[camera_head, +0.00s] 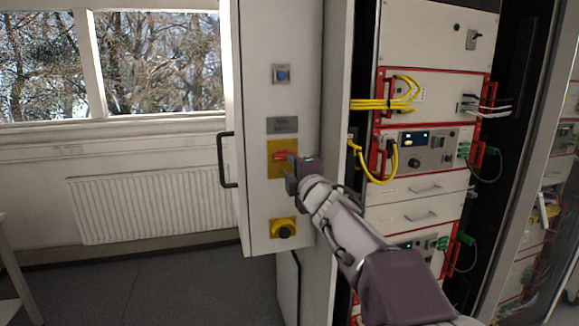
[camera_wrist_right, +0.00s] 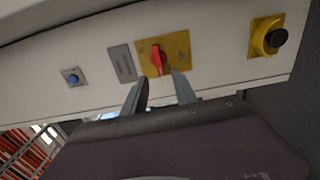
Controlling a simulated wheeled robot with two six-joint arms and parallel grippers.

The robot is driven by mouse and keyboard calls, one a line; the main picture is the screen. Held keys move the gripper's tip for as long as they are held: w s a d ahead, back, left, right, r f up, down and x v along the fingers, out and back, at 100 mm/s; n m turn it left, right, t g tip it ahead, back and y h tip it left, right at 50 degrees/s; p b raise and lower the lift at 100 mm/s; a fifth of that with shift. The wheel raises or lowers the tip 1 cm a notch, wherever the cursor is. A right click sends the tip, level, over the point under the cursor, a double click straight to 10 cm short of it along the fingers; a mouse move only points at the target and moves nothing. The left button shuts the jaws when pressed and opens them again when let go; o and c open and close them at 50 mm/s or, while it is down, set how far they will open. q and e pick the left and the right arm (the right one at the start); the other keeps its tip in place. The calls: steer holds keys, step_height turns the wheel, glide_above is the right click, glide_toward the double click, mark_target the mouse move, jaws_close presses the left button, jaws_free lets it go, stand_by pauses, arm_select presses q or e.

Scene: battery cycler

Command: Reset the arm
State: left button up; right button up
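My right arm reaches in from the lower right in the head view, and its right gripper (camera_head: 291,170) is just in front of a red rotary switch (camera_head: 281,156) on a yellow plate. In the right wrist view the red switch (camera_wrist_right: 157,57) stands on its yellow plate (camera_wrist_right: 178,47), beyond the two grey fingertips. The right gripper (camera_wrist_right: 163,85) is open there, its fingers apart with nothing between them; I cannot tell whether they touch the panel. My left gripper is not in view.
The white cabinet door (camera_head: 257,100) stands open with a black handle (camera_head: 224,160). It carries a blue button (camera_head: 282,75) and a black knob on yellow (camera_head: 283,229). Racked instruments with yellow cables (camera_head: 385,104) are to the right. Floor (camera_head: 150,292) is clear at left.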

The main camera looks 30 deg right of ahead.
stand_by(0.4)
steer(key=w+a+f+g+y, duration=0.2)
steer(key=w+a+f+y, duration=0.15)
steer(key=a+f, duration=0.75)
steer(key=s+a+f+m+g, duration=0.1)
steer(key=s+f+m+g, duration=0.15)
steer(key=f, duration=0.55)
steer(key=s+a+f+m+g, duration=0.2)
steer(key=s+f, duration=0.1)
steer(key=f, duration=0.4)
steer(key=s+a+f+m+g, duration=0.1)
steer(key=s+f+m+g, duration=0.4)
steer(key=s+f, duration=0.4)
steer(key=s+a+f+m+g+y, duration=0.1)
steer(key=s+f+m+g, duration=0.3)
steer(key=s, duration=0.9)
step_height(320, 180, down, 5)
steer(key=shift+s+a+r+m+g, duration=0.15)
steer(key=shift+a+m+g, duration=0.3)
steer(key=shift+m, duration=0.7)
